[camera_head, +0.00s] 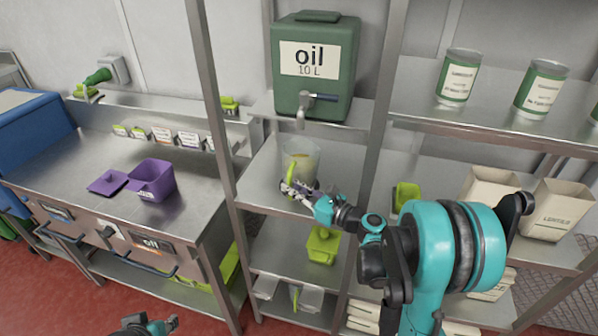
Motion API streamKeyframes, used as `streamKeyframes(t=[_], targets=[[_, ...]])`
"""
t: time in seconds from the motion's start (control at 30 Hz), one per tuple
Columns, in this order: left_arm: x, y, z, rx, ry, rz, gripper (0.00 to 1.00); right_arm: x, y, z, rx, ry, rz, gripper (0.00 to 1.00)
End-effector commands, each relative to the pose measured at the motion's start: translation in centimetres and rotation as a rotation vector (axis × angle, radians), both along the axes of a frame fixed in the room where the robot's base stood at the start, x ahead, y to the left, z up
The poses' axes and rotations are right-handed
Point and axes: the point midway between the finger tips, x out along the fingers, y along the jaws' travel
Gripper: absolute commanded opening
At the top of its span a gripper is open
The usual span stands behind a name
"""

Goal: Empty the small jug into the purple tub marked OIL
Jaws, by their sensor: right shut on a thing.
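The small jug (303,158) is clear with a yellow-green handle. It is upright at the middle shelf, below the tap of the green oil container (315,65). My right gripper (290,187) is shut on its handle. Some yellowish content seems to show in the jug, but I cannot tell how much. The purple tub (153,183) stands open on the steel counter to the left, its inside partly visible. I cannot read a mark on the tub; an "oil" label (151,244) is on the counter front below it. Part of my left arm shows at the bottom edge; its fingers are unclear.
A flat purple piece (107,182), like a lid, lies left of the tub. A shelf upright (214,100) stands between jug and counter. Green-labelled cans (459,78) and cream cartons (556,212) fill the right shelves. The counter around the tub is mostly clear.

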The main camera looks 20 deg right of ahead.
Motion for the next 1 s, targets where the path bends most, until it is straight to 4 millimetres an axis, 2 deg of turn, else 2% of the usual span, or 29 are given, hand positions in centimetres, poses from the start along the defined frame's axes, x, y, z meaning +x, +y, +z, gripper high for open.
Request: streamKeyframes(t=[0.17, 0.7, 1.0], targets=[[0.0, 0.0, 0.5, 0.0, 0.0, 0.0, 0.32, 0.0, 0.0, 0.7, 0.001, 0.0, 0.0, 0.0], [0.0, 0.0, 4.3, 0.0, 0.0, 0.0, 0.32, 0.0, 0.0, 5.8, 0.001, -0.001, 0.0, 0.0], [0.0, 0.0, 4.3, 0.0, 0.0, 0.0, 0.32, 0.0, 0.0, 6.0, 0.001, -0.001, 0.0, 0.0]])
